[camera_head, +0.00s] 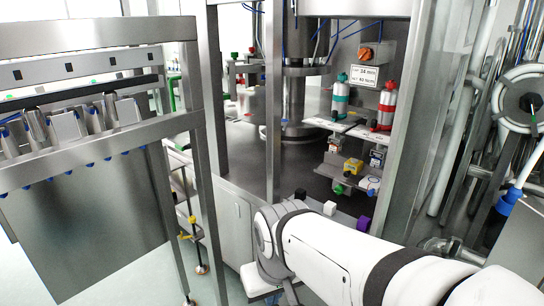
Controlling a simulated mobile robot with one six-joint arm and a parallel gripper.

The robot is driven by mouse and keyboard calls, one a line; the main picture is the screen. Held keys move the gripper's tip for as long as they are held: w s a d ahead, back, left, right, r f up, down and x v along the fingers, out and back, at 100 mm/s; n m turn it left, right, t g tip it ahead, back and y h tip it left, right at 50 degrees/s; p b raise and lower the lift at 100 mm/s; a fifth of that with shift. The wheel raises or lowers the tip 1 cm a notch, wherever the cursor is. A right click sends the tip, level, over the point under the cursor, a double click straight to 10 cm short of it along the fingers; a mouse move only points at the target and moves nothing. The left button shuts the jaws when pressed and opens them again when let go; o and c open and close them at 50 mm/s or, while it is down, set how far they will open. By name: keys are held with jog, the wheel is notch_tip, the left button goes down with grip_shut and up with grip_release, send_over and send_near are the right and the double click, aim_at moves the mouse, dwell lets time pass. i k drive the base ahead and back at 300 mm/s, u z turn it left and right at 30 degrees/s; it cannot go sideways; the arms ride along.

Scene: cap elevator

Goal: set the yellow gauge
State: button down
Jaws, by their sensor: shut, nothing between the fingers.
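A small yellow part (352,167), which may be the yellow gauge, sits on the lower fittings inside the open machine bay, below two bottles. It is too small to read any scale or setting. My white arm (335,255) reaches in from the lower right. Its wrist (275,235) is in front of the bay and bends down toward the bottom edge. My gripper itself cannot be made out, so its place relative to the yellow part is not shown.
A teal-banded bottle (340,98) and a red-banded bottle (386,108) stand on the shelf above the yellow part. An orange knob (366,54) is above them. Steel posts (273,100) frame the bay. A steel rack (85,125) stands left; pipes fill the right.

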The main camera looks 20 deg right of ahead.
aim_at(354, 165)
jog(key=z, duration=1.1)
jog(key=k, duration=1)
jog(key=z, duration=0.05)
jog(key=i, duration=1)
